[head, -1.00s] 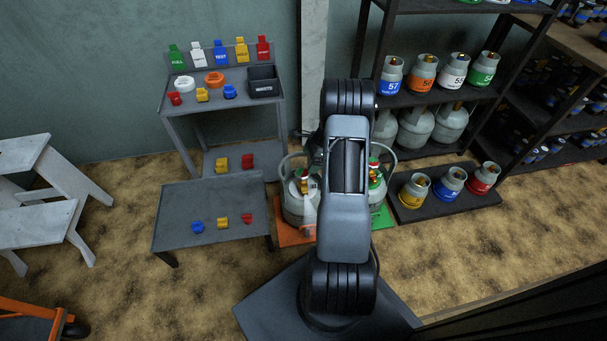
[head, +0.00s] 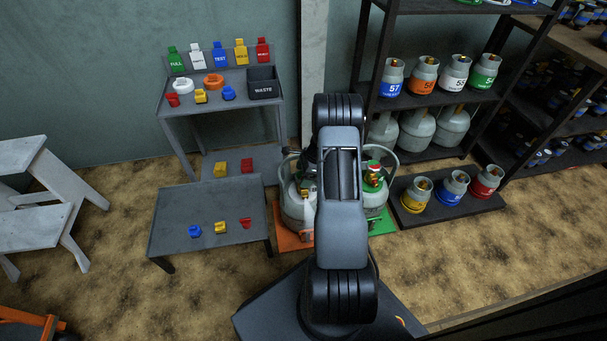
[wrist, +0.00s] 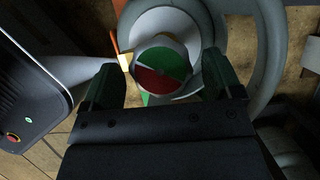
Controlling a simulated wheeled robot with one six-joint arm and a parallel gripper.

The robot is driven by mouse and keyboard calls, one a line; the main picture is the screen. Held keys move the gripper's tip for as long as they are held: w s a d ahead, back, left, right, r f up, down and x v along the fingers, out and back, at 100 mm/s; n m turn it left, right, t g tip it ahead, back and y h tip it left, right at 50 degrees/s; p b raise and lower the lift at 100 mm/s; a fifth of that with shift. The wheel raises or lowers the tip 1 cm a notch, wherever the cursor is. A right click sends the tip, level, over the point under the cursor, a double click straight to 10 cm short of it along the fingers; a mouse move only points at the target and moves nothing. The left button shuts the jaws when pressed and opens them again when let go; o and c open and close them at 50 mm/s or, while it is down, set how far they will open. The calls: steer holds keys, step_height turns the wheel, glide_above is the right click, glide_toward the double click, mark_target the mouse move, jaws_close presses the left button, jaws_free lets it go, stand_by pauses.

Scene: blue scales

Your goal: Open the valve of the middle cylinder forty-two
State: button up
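In the wrist view a round valve top (wrist: 160,72) with green and red sectors sits on a pale cylinder (wrist: 150,22). My gripper (wrist: 163,82) is open, with one finger on each side of the valve top. Gaps show between it and the fingers. In the head view a pale cylinder (head: 292,208) stands on an orange mat, and another (head: 376,198) with a green and red top stands on a green mat. My arm covers the space between them and most of my gripper. I cannot read the number forty-two on any cylinder.
A curved grey guard (wrist: 268,50) rises close right of my gripper in the wrist view. A grey device (wrist: 30,85) with a lit button is at the left. A low table (head: 170,225) with small coloured blocks and a shelf of cylinders (head: 425,98) flank my arm.

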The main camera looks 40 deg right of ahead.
steer(key=c, duration=0.8)
steer(key=shift+o, duration=0.2)
steer(key=n+g, duration=0.1)
steer(key=n, duration=0.1)
steer(key=n+g+p, duration=0.1)
steer(key=n, duration=0.2)
steer(key=shift+w+n+y, duration=0.1)
steer(key=shift+n+y, duration=0.2)
steer(key=n+g, duration=0.1)
steer(key=n, duration=0.1)
steer(key=n+g, duration=0.1)
steer(key=n, duration=0.2)
steer(key=shift+w+n+h, duration=0.1)
steer(key=shift+n+h, duration=0.2)
steer(key=shift+h, duration=0.1)
steer(key=n+g, duration=0.1)
steer(key=n, duration=0.2)
steer(key=n+h, duration=0.1)
steer(key=n, duration=0.2)
steer(key=shift+w+a+g+h+p, duration=0.1)
steer(key=shift+g+h+p, duration=0.2)
steer(key=shift+g, duration=0.1)
steer(key=n+h, duration=0.1)
steer(key=n, duration=0.2)
steer(key=n+h+p, duration=0.1)
steer(key=n, duration=0.2)
steer(key=shift+a+n+g, duration=0.1)
steer(key=shift+n+g, duration=0.2)
steer(key=shift+h, duration=0.3)
